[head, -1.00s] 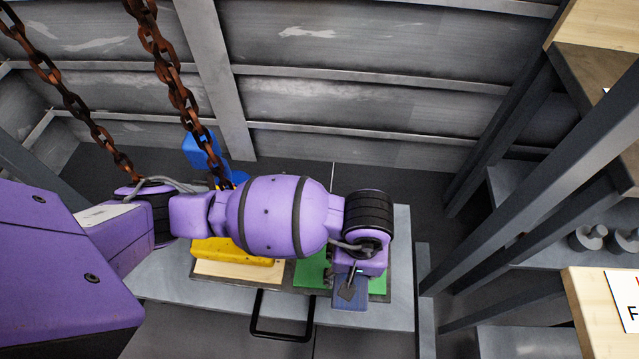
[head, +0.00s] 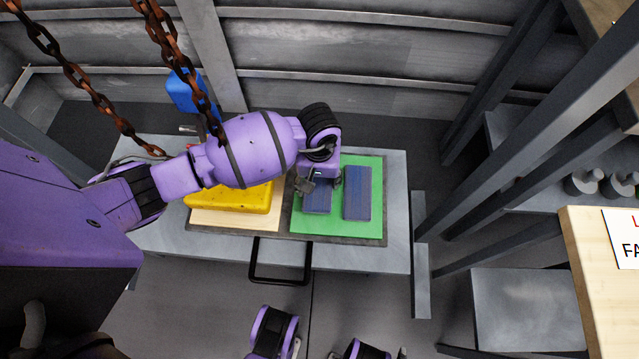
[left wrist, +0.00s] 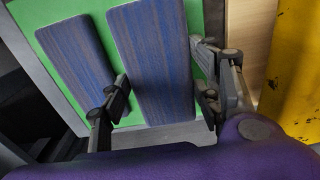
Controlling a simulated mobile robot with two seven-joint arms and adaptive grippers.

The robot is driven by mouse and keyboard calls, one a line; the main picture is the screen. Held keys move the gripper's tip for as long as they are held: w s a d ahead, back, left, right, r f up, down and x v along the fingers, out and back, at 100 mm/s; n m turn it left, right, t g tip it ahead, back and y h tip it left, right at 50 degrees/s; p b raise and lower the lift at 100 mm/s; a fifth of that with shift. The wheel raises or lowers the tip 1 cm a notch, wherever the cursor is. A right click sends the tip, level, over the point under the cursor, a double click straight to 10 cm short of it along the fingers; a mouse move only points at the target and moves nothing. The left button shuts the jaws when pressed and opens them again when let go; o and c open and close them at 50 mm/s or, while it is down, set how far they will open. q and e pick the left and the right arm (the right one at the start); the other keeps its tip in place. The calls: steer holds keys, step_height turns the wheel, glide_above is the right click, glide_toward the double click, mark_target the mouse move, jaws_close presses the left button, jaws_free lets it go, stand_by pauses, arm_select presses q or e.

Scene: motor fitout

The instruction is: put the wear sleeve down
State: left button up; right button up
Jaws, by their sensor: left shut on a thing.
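My left gripper (head: 318,181) is shut on a flat, rectangular blue-grey slab, apparently the wear sleeve (head: 317,203), over the left half of a green area (head: 336,226). In the left wrist view my gripper's fingers (left wrist: 165,98) stand on both sides of the held slab (left wrist: 150,55). I cannot tell whether it touches the green surface. A second, similar slab (head: 357,193) lies on the green area just to the right; it also shows in the left wrist view (left wrist: 72,55).
A yellow piece (head: 232,198) lies on a pale wooden section (head: 240,218) left of the green area. A black handle (head: 280,280) sticks out at the front of the grey bench (head: 400,168). A blue object (head: 185,97) stands at the back.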

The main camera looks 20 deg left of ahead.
mark_target(319, 184)
arm_select(q)
step_height(319, 184, down, 2)
steer(key=shift+s+d+f, duration=0.15)
steer(key=shift+f, duration=0.1)
steer(key=o, duration=0.8)
steer(key=shift+f+b, duration=0.1)
steer(key=shift+b, duration=0.2)
steer(key=shift+c, duration=0.2)
steer(key=o, duration=0.5)
steer(key=shift+c, duration=0.2)
step_height(319, 184, up, 7)
steer(key=p, duration=0.5)
steer(key=shift+f, duration=0.2)
steer(key=shift+r+p, duration=0.4)
steer(key=shift+r, duration=0.3)
arm_select(e)
steer(key=r, duration=0.2)
steer(key=w+r, duration=0.1)
steer(key=r, duration=0.1)
steer(key=shift+w+a+r, duration=0.15)
steer(key=shift+a, duration=0.05)
